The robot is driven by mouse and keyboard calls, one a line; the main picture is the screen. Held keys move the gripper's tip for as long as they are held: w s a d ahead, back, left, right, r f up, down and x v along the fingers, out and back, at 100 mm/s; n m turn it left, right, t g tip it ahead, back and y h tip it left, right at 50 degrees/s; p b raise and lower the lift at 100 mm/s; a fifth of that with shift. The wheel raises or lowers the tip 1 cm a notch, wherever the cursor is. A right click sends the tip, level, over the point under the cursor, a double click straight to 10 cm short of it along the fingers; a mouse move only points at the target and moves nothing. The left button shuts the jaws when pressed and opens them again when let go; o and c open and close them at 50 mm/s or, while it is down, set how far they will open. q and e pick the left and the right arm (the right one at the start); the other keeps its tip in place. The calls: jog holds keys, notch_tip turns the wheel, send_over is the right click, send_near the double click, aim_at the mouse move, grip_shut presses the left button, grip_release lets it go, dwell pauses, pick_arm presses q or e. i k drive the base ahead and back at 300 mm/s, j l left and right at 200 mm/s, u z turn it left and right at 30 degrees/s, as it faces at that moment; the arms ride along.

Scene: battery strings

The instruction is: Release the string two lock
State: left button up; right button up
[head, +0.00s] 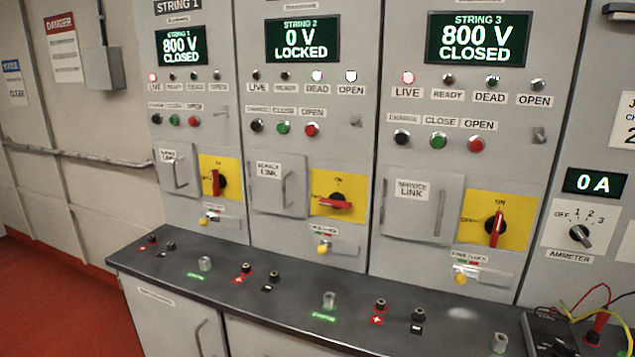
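The string two panel is the middle cabinet, and its display (303,39) reads 0 V LOCKED. Its DEAD lamp (317,76) glows green and its OPEN lamp (351,76) glows white. Its red rotary handle (335,203) lies roughly level on a yellow plate (324,184). Below it is a small lock strip with a yellow knob (323,247) under a red and green label. The label's words are too small to read surely. The service link door (268,187) beside the handle looks shut. Neither of my grippers is in view.
String one (180,48) and string three (477,38) read 800 V CLOSED, with upright handles. A dark counter (200,283) with terminals and small posts runs below the panels. A meter (548,333) with leads sits at right. The space before the panels is clear.

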aim_at(323, 249)
jog(key=i+l, duration=0.15)
jog(key=l, duration=0.2)
jog(key=i+l, duration=0.15)
jog(key=l, duration=0.2)
jog(key=i+l, duration=0.2)
jog(key=l, duration=0.15)
